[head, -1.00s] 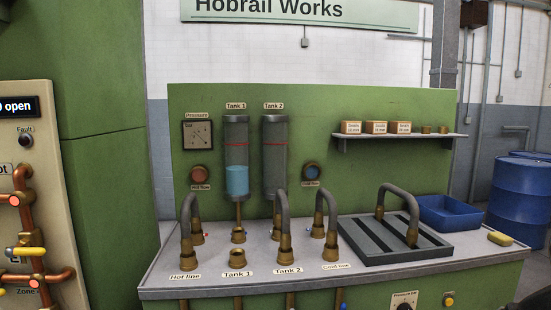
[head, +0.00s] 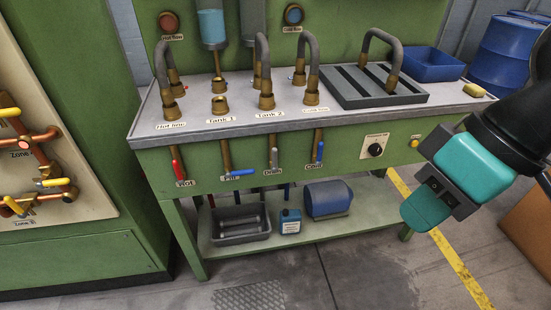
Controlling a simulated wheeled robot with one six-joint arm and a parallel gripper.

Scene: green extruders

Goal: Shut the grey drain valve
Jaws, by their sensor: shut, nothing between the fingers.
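The grey drain valve (head: 274,157) is on the front of the green bench, on the pipe below Tank 2, third from the left in a row of valves. Its grey lever points straight down, in line with its pipe, above a small Drain label (head: 272,172). My gripper (head: 425,210) is at the right of the head view, in front of the bench and well to the right of the valve. Its teal end looks shut and empty, and it touches nothing.
Left of the drain are the red Hot lever (head: 180,173), pointing down, and the blue Fill lever (head: 239,173), lying sideways. Right of it, the blue Cold lever (head: 320,151) points down. A dial (head: 375,149) sits further right. A grey tray (head: 240,224) stands on the shelf below.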

